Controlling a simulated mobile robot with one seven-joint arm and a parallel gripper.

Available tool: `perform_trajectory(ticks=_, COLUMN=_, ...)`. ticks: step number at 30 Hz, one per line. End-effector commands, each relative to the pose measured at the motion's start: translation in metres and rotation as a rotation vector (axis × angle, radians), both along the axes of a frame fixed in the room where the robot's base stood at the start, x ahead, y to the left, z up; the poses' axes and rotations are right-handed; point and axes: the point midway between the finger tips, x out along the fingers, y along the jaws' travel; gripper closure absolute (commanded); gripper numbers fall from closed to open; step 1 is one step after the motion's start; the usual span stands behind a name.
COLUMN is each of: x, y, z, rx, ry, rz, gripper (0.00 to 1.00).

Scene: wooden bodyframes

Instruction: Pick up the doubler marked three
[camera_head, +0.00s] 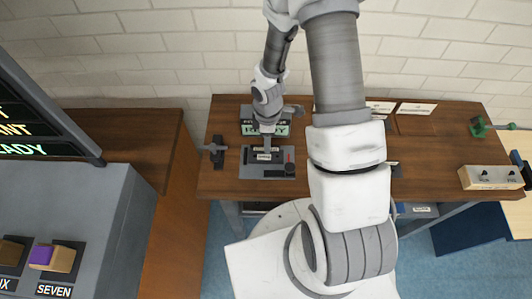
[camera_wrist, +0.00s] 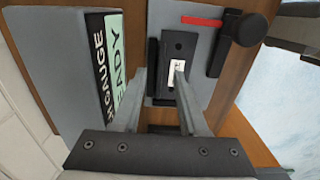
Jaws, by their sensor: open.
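My gripper (camera_wrist: 158,82) is open, its two fingers apart with nothing seen between them. In the head view my gripper (camera_head: 267,147) hangs over a grey gauge fixture (camera_head: 252,172) on the wooden bench. In the wrist view a dark block (camera_wrist: 180,45) with a small white label sits in the fixture (camera_wrist: 203,82) beyond the fingers. The right fingertip overlaps the label, so I cannot read it. I cannot tell whether this block is the doubler marked three, and no other doubler is readable as three.
A gauge display (camera_wrist: 112,60) reading "READY" stands left of the fingers. A black knob (camera_wrist: 246,28) and a red strip (camera_wrist: 202,21) are at the fixture's far side. In the head view, a switch box (camera_head: 490,177) and a green clamp (camera_head: 480,127) are at right. A grey cabinet (camera_head: 95,215) stands left.

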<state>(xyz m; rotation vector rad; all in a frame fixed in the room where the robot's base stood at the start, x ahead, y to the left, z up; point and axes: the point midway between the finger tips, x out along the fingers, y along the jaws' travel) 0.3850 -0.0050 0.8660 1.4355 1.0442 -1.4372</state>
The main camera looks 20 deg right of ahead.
Motion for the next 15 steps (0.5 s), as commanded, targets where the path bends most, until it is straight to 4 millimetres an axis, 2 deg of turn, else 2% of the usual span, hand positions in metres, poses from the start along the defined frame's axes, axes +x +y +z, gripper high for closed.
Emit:
perform_trajectory(ticks=4, x=-0.001, y=0.000, z=-0.015, rx=-0.001, ry=0.001, rz=0.001, gripper=0.57)
perform_trajectory(ticks=13, x=0.000, y=0.000, z=-0.019, rx=0.001, ry=-0.001, rz=0.000, gripper=0.57)
perform_trajectory(ticks=15, x=0.000, y=0.000, z=-0.019, rx=0.001, ry=-0.001, rz=0.000, gripper=0.68)
